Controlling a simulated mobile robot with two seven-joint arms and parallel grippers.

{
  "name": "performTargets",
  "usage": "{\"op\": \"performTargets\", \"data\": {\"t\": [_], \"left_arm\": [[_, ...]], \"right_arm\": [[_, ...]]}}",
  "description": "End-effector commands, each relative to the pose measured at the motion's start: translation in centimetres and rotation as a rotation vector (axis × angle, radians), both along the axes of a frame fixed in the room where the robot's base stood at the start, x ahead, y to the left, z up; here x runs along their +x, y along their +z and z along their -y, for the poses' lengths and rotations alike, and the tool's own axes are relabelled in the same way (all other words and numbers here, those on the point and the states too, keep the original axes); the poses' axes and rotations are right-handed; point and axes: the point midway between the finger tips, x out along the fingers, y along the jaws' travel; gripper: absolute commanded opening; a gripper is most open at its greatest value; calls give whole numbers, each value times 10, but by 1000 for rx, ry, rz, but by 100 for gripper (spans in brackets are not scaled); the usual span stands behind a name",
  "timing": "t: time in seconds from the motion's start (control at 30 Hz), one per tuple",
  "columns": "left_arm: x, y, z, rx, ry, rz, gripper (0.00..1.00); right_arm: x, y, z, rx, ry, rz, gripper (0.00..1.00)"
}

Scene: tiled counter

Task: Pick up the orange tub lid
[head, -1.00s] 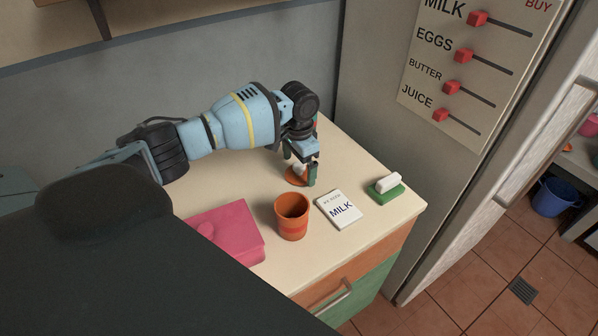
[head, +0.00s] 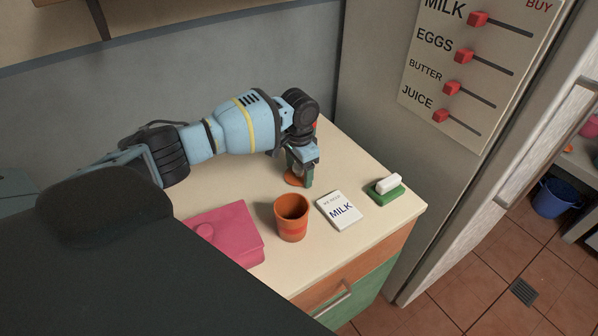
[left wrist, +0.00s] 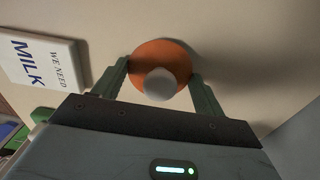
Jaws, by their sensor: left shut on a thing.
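The orange tub lid (head: 292,180) is on the counter, partly hidden behind my left gripper in the head view. In the left wrist view the lid (left wrist: 150,54) is a round orange disc with a pale round knob (left wrist: 159,84). My left gripper (head: 300,178) points down over the lid, its green fingers on either side. In the left wrist view the gripper (left wrist: 160,80) is shut on the lid. I cannot tell whether the lid touches the counter. The right gripper is not in view.
An orange tub (head: 291,218) stands in front of the lid. A MILK card (head: 339,210), a green block with a white top (head: 385,190) and a pink case (head: 226,233) lie on the cream counter (head: 377,232). A wall rises behind; the fridge side is at right.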

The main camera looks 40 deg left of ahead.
Motion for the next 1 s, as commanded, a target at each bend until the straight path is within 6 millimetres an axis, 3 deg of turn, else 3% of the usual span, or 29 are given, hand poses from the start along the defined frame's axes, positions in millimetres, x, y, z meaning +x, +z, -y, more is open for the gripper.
{"op": "performTargets", "data": {"t": [0.27,0.47,1.0], "left_arm": [[0,10,0,1,0,1,50],[1,36,0,-1,0,4,50],[-25,47,117,-3,-5,1,50]], "right_arm": [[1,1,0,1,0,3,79],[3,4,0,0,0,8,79],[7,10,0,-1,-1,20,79]]}}
